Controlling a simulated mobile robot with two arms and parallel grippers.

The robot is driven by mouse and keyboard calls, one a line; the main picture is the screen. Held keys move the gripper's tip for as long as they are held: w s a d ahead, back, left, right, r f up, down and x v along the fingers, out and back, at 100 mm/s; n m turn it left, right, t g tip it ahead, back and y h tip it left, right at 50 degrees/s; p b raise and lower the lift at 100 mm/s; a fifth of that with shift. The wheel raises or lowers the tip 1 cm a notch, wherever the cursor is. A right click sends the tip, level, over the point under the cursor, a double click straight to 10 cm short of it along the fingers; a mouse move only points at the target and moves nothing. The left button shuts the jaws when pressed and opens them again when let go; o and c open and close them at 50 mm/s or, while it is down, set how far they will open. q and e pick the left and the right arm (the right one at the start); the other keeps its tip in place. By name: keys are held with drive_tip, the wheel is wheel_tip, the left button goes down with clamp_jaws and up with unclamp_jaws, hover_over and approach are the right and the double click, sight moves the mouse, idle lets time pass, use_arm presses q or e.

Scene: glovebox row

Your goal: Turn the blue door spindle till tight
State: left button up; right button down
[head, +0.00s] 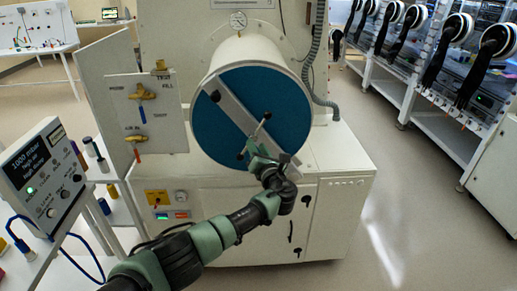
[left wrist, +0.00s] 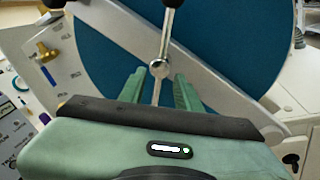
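The round blue door (head: 215,128) closes the white cylindrical chamber. A grey bar (head: 228,108) crosses it diagonally. The spindle's metal handle (head: 259,127) sits on the bar, a thin rod with dark knobs at its ends. In the left wrist view the handle (left wrist: 167,38) runs from a dark knob at the top to a round hub. My left gripper (head: 254,150) is at the lower part of the handle. In the left wrist view its two green fingers (left wrist: 158,80) stand apart, with the hub and lower rod seen between them; contact cannot be told. My right gripper is not in view.
A valve panel (head: 145,113) with brass levers stands left of the chamber. A pressure readout box (head: 42,172) and a stand with bottles are at the left. Glovebox benches with black gloves (head: 400,38) line the right. The floor at right is clear.

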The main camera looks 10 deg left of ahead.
use_arm(q)
drive_tip(key=shift+v, duration=0.85)
drive_tip(key=s+a+f+n+g+h+b, duration=0.1)
drive_tip(key=s+f+n+g+h, duration=0.2)
drive_tip(key=f, duration=1)
drive_tip(key=s+a+f+n+g+b, duration=0.1)
drive_tip(key=s+f+n+g, duration=0.2)
drive_tip(key=f, duration=0.9)
drive_tip(key=s+a+f+n+g+h+b, duration=0.1)
drive_tip(key=s+f+n+g, duration=0.15)
drive_tip(key=s+f, duration=0.65)
drive_tip(key=s+f+n+g+h+b, duration=0.1)
drive_tip(key=s+f+n, duration=0.3)
drive_tip(key=s+f, duration=0.55)
drive_tip(key=s+a+f+n+g+h+b, duration=0.1)
drive_tip(key=s+f+n, duration=0.6)
drive_tip(key=s, duration=0.8)
drive_tip(key=s+a+f+n+g+h+b, duration=0.1)
drive_tip(key=s+f+n, duration=0.6)
drive_tip(key=s, duration=0.8)
drive_tip(key=s+a+f+n+g+h+b, duration=0.1)
drive_tip(key=s+a+f+n+g+b, duration=0.1)
drive_tip(key=s+f+n, duration=0.5)
drive_tip(key=s+f+g, duration=0.1)
drive_tip(key=s+f, duration=0.3)
drive_tip(key=s, duration=0.4)
drive_tip(key=shift+f+h, duration=0.25)
drive_tip(key=shift+h, duration=0.15)
